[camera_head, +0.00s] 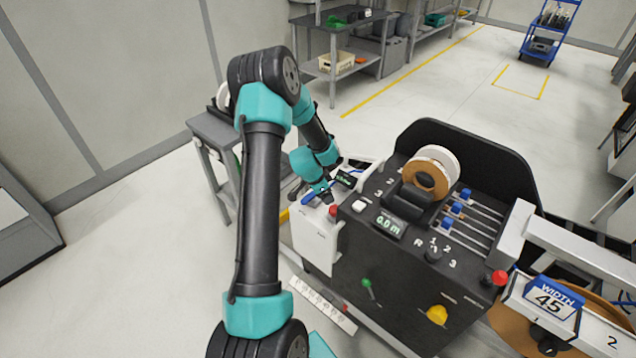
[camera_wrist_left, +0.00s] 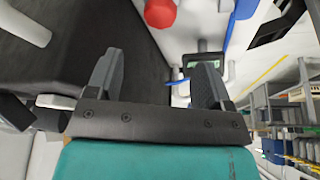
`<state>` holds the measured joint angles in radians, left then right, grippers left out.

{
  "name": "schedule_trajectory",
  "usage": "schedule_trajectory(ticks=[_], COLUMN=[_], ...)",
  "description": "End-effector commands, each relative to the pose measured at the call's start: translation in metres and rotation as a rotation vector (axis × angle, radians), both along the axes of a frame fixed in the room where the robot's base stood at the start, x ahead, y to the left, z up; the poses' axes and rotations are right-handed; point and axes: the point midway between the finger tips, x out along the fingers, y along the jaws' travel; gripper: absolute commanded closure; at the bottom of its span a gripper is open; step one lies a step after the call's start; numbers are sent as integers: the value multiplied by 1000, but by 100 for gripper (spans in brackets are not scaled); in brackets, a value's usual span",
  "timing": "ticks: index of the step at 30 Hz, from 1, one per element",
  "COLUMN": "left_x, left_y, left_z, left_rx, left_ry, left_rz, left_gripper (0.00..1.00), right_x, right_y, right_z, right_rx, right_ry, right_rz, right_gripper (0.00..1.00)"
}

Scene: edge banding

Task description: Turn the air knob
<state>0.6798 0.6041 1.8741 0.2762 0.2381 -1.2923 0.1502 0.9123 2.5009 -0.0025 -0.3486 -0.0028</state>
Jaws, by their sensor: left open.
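The black machine (camera_head: 330,245) has several knobs, and no legible label marks one as the air knob. A red knob (camera_head: 334,210) sits at its left edge, close to my left gripper (camera_head: 328,194). A red knob (camera_wrist_left: 160,12) also shows at the top of the left wrist view, beyond my open left gripper (camera_wrist_left: 153,80). The space between the fingers looks empty. My right gripper is out of view.
A display (camera_head: 388,224) reads 0.0 m below a tape roll (camera_head: 437,158). Blue-topped sliders (camera_head: 457,208) stand to its right. A "WIDTH 45" sign (camera_head: 553,300) is at lower right. A grey side table (camera_head: 205,128) stands behind my arm. Open floor lies at left.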

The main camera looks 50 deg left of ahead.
Motion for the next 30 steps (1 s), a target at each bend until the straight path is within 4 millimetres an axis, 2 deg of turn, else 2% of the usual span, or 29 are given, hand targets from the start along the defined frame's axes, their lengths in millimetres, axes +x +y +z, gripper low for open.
schedule_trajectory(ticks=[6,12,30], left_x=[-13,-21,-22], left_y=[4,7,6], left_z=[34,52,54], left_rx=[1,1,-2], left_ry=[-1,0,3], left_rz=[1,1,0], left_gripper=[26,26,26], right_x=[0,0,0], right_y=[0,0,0], right_z=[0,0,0], right_rx=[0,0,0], right_ry=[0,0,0], right_rz=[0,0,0], right_gripper=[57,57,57])
